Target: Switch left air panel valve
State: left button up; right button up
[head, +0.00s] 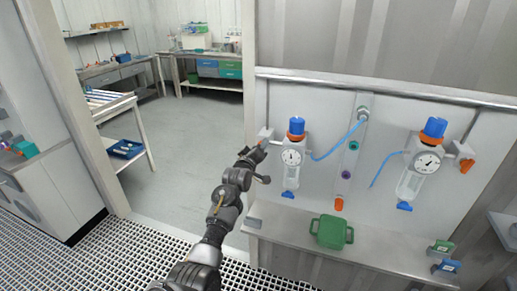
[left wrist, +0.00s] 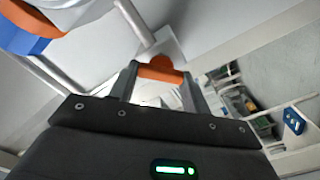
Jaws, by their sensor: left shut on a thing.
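The left air panel valve is a pale block (head: 265,133) on a pipe at the left edge of the wall panel, beside the left filter unit. Its orange handle (left wrist: 160,72) lies between the fingers of my left gripper (left wrist: 163,82) in the left wrist view. My left gripper (head: 261,147) reaches the valve from the lower left in the head view and is shut on the orange handle. The fingers partly cover the handle in the head view. My right gripper is not in view.
The left filter unit (head: 292,157), with a gauge and blue knob, stands just right of my gripper. A similar right unit (head: 421,166) has its own orange-handled valve (head: 465,164). A green container (head: 331,232) sits on the ledge (head: 380,248) below. Floor at left is clear.

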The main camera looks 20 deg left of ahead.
pick_arm(q)
jog(key=shift+f+n, duration=0.15)
jog(key=shift+n, duration=3.35)
jog(key=o, duration=1)
